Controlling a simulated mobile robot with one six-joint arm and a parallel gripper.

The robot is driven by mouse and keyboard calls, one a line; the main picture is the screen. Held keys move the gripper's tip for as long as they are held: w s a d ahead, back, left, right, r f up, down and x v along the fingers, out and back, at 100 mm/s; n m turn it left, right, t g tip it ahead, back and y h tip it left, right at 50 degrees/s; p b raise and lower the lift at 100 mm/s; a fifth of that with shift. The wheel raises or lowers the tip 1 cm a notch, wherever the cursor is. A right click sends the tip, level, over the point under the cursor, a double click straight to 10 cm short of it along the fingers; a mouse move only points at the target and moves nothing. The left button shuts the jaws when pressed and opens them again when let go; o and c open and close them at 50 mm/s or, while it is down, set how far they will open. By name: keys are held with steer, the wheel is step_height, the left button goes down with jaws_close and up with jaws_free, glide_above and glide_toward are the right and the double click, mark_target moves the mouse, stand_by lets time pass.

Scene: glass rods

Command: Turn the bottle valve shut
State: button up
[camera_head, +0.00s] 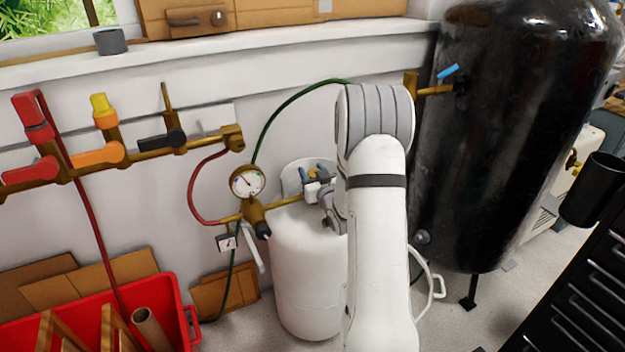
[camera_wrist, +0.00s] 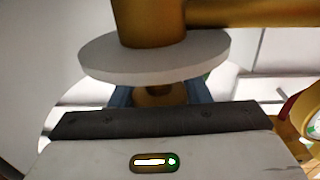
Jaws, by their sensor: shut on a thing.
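The white gas bottle (camera_head: 308,270) stands upright on the floor against the wall. My gripper (camera_head: 313,174) is at its top, reaching in from the right, with blue fingertips around the valve. In the wrist view my gripper (camera_wrist: 160,97) has a blue fingertip on each side of a small brass part of the bottle valve (camera_wrist: 157,91) and is shut on it. My arm hides the right side of the bottle in the head view.
A brass pressure gauge (camera_head: 247,182) with fittings sits close left of my gripper. Red and green hoses run nearby. A brass manifold with coloured handles (camera_head: 100,153) lines the wall. A black tank (camera_head: 500,140) stands right, a red crate (camera_head: 175,310) lower left.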

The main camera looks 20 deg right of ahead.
steer(key=shift+d+m+h+b, duration=0.1)
steer(key=shift+m+h+b, duration=0.7)
steer(key=shift+h, duration=0.5)
steer(key=o, duration=1)
steer(key=s, duration=0.5)
steer(key=s+a, duration=0.1)
steer(key=s, duration=0.1)
steer(key=shift+s+a+p, duration=0.1)
steer(key=shift+s+p, duration=0.2)
steer(key=shift+s, duration=0.1)
